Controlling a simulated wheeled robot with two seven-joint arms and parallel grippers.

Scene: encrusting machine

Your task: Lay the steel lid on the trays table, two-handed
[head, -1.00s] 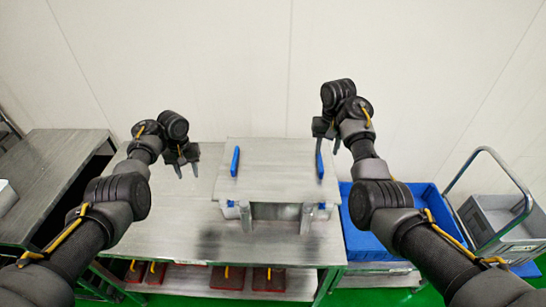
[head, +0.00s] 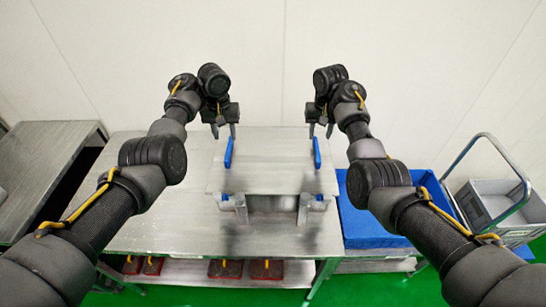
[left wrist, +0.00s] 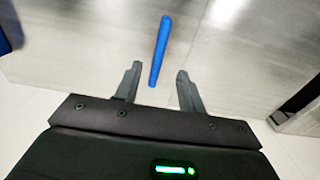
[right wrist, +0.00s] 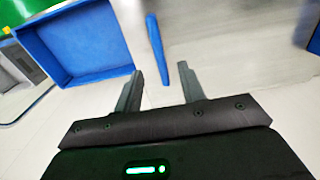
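The steel lid (head: 272,165) is a flat grey sheet with a blue handle at each side. It lies on a steel box-like body (head: 272,203) on the steel table. My left gripper (head: 226,132) is open just behind and above the left blue handle (head: 229,152); in the left wrist view that handle (left wrist: 160,52) shows ahead of and between the fingers. My right gripper (head: 319,131) is open just behind and above the right blue handle (head: 316,153); in the right wrist view this handle (right wrist: 157,50) stands between the open fingers. Neither gripper appears to hold anything.
The steel table (head: 160,215) has free room left of the lid. Another steel table (head: 45,170) stands at far left. A blue crate (head: 375,225) and a grey crate on a trolley (head: 495,205) stand right. Red trays (head: 225,268) lie on the lower shelf.

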